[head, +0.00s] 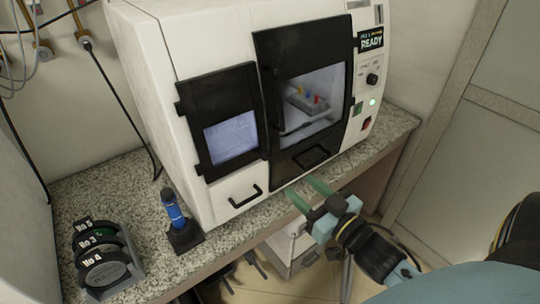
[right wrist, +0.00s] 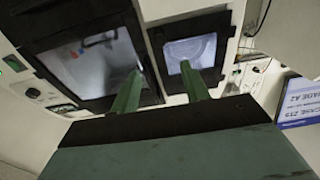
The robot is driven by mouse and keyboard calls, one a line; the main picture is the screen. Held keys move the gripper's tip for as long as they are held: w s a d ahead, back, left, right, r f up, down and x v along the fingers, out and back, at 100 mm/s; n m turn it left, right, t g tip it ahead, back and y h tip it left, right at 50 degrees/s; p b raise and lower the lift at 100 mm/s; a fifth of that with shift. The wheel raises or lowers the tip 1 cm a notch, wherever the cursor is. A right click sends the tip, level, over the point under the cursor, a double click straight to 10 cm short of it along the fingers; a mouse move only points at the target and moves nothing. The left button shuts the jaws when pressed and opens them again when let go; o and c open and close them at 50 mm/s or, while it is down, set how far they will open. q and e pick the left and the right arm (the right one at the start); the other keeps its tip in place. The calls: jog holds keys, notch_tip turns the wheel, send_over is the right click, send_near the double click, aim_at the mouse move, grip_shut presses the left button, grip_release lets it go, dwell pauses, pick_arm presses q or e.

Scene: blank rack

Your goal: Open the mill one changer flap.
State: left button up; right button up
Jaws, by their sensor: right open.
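The mill (head: 155,70) is a white machine on a speckled counter, its screen reading READY. The smaller black flap with a window (head: 215,95), left of the main door, looks closed; it also shows at the right in the right wrist view (right wrist: 228,30). I take it for the changer flap. The larger black main door (head: 300,45) looks closed, with coloured pieces behind its glass. My right gripper (head: 308,193) is open and empty, in front of the mill's lower front near the counter edge. In the right wrist view its green fingers (right wrist: 160,72) point at the doors. My left gripper is not in view.
A black handle on a white drawer front (head: 245,196) sits below the small flap. A blue tool (head: 172,208) stands in a black holder left of the mill. A rack of numbered discs (head: 134,262) is at the far left. Cables hang on the left wall.

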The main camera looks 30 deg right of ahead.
aim_at(267, 157)
jog(key=w, duration=0.8)
jog(key=w+a, duration=0.1)
jog(key=w, duration=0.4)
jog(key=shift+f+p, duration=0.1)
jog(key=shift+p, duration=0.25)
jog(key=shift+c, duration=0.3)
grip_shut()
